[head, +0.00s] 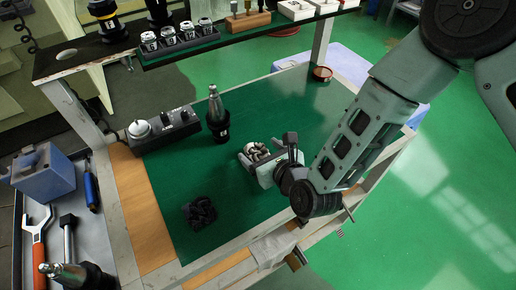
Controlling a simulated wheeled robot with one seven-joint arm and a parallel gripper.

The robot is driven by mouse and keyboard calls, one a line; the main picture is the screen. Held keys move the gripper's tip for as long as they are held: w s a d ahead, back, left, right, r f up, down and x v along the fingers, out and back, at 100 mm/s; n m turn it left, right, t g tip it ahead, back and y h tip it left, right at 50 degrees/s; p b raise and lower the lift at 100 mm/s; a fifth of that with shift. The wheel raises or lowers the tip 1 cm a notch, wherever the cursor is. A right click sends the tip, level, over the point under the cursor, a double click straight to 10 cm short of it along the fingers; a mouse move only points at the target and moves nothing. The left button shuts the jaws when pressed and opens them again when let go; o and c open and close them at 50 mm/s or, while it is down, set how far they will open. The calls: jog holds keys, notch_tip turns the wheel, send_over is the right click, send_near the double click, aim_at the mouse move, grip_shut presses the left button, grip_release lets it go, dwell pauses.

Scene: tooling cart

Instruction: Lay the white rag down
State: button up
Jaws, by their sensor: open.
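A whitish cloth that looks like the white rag (274,248) hangs over the front edge of the cart's green top, its lower part outside the edge. My gripper (258,157) is low over the middle of the green top, well behind the cloth and apart from it. Its jaws are open. A small pale and dark rounded thing (256,150) shows at the jaws; I cannot tell what it is or whether the jaws touch it.
A dark lumpy part (200,213) lies front left on the green top (225,185). A tool holder (217,115) stands upright behind, next to a dark box with a white knob (140,129). The right side is clear.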

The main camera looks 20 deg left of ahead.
jog(key=shift+p+x, duration=0.3)
jog(key=shift+x, duration=1.1)
jog(key=shift+c, duration=0.3)
jog(key=c, duration=1.1)
